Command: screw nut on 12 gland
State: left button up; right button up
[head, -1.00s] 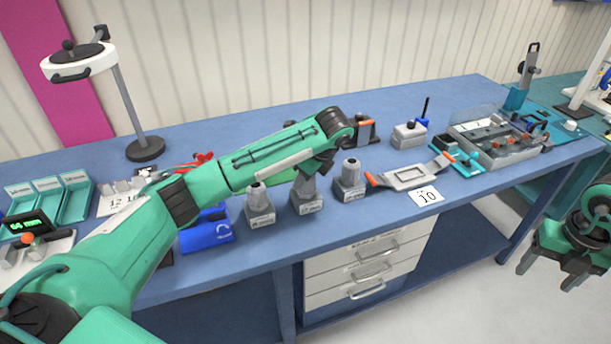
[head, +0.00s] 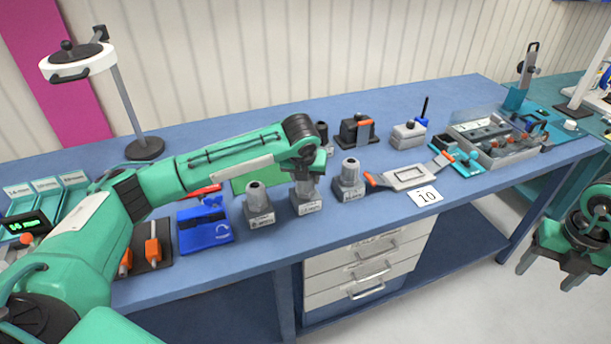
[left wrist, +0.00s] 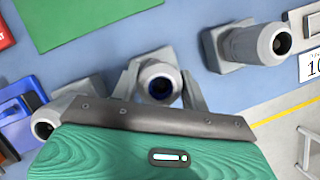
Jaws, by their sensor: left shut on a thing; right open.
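Three grey glands on block bases stand in a row at the bench's front: a left gland (head: 259,207), a middle gland (head: 306,203) and a right gland (head: 349,181). Their base labels are too small to read. My left gripper (head: 307,176) points down over the middle gland, shut on its round top. In the left wrist view the fingers (left wrist: 161,92) sit on both sides of this hollow grey top (left wrist: 158,80), with a bluish ring inside. I cannot tell nut from gland body there. My right gripper (head: 548,271) hangs open and empty off the bench at right.
A blue tool (head: 205,226) and orange-handled pieces (head: 152,252) lie left of the glands. A grey tray with orange handles (head: 408,176) and a card reading 10 (head: 426,197) lie right. A clear-lidded parts box (head: 490,138) stands far right. A lamp (head: 125,95) stands at back left.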

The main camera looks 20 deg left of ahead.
pick_arm(q)
jog(key=shift+m+h, duration=0.5)
jog(key=shift+m, duration=0.8)
jog(key=o, duration=1.2)
jog(key=shift+a, duration=0.1)
jog(key=shift+c, duration=0.2)
jog(key=v, duration=1.2)
